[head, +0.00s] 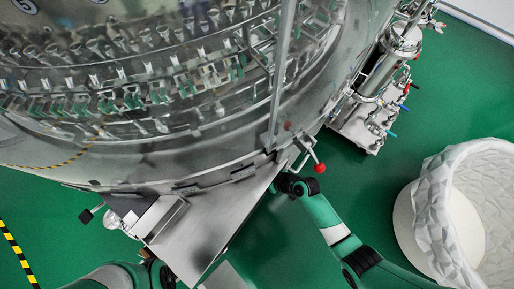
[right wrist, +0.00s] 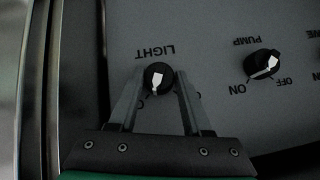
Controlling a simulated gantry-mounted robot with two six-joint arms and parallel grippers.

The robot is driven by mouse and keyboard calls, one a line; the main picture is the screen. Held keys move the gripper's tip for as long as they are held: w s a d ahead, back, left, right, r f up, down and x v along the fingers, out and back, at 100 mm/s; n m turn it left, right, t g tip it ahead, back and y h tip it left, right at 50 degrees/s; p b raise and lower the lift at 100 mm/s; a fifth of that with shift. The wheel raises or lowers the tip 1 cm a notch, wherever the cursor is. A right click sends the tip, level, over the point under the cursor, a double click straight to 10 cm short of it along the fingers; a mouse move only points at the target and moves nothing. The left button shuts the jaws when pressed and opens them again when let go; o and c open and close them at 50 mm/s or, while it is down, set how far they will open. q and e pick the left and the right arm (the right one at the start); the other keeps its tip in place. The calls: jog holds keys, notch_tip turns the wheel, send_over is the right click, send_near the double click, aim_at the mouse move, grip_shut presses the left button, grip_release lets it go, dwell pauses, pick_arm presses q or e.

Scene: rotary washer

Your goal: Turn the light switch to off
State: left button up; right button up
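The light switch is a round black knob with a white pointer (right wrist: 157,77) on a grey panel, under the upside-down word LIGHT in the right wrist view. Its pointer aims almost straight down in the picture, slightly left. My right gripper (right wrist: 159,73) has its two fingers on either side of the knob, close to its edges; firm contact is not visible. The fingers partly cover the markings beside the knob. In the head view my right arm reaches the machine's lower edge, where its gripper is hidden. My left gripper is out of sight.
The large steel washer (head: 140,160) fills the upper left of the head view. A red ball-ended lever (head: 319,168) is near my right arm. A white round container (head: 420,215) stands right.

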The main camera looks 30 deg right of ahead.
grip_shut()
